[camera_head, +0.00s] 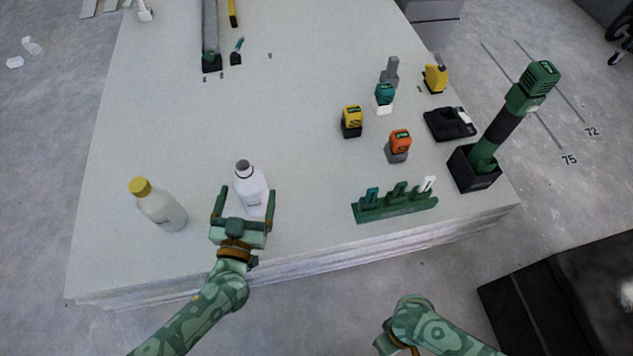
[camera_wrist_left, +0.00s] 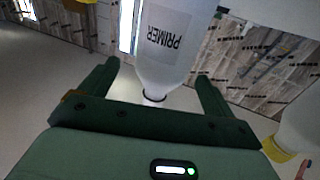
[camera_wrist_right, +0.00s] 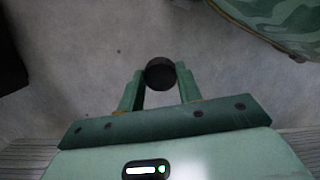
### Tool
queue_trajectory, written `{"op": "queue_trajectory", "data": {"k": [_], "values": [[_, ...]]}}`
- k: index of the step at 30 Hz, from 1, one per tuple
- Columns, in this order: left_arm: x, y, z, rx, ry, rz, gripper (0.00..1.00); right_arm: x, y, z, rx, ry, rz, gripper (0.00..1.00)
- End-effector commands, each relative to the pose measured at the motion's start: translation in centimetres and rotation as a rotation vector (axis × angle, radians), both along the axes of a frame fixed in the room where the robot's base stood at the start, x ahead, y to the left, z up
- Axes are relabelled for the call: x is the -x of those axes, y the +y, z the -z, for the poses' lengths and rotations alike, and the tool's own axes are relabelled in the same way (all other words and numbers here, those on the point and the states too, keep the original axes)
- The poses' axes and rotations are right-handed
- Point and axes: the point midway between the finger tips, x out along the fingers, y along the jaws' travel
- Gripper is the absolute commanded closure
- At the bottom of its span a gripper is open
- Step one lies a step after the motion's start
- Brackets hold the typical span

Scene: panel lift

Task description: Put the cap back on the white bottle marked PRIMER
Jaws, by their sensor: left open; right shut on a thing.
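The white bottle marked PRIMER (camera_head: 252,188) stands upright near the front edge of the table. Its narrow neck has a dark ring and no cap shows on it; the label reads upside down in the left wrist view (camera_wrist_left: 165,45). My left gripper (camera_head: 245,195) is open, its fingers on either side of the bottle with gaps showing in the left wrist view. My right gripper (camera_wrist_right: 160,78) is shut on a round black cap (camera_wrist_right: 160,73), seen in the right wrist view over the floor. The head view does not show this cap.
A bottle with a yellow cap (camera_head: 163,210) stands left of the PRIMER bottle. A green rack (camera_head: 395,208), an orange-topped block (camera_head: 398,145), a black charger (camera_head: 450,124) and a green tool in a black box (camera_head: 473,168) stand to the right. The table's middle is clear.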

Motion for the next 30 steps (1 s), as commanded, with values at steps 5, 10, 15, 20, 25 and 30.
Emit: {"op": "queue_trajectory", "data": {"k": [5,10,15,20,25,30], "values": [[-2.7,0.2,1.2,0.001,0.006,0.000,0.11,1.5,0.0,3.0,0.000,0.041,0.000,0.86],[-4.3,0.2,0.7,-0.001,0.002,0.000,0.11,1.7,0.0,3.5,0.000,0.048,0.000,0.86],[-4.4,0.2,0.4,0.000,0.001,0.000,0.11,1.6,0.0,3.3,0.000,0.046,0.000,0.86],[-4.4,0.2,0.4,-0.001,0.000,0.000,0.11,1.6,0.0,3.3,0.000,0.046,0.000,0.86],[-4.4,0.2,0.4,-0.001,0.001,0.000,0.52,1.6,0.0,3.3,0.000,0.046,0.000,0.86],[-4.4,0.2,0.4,0.000,-0.002,-0.001,0.93,1.6,0.0,3.3,0.000,0.046,0.000,0.86]]}}
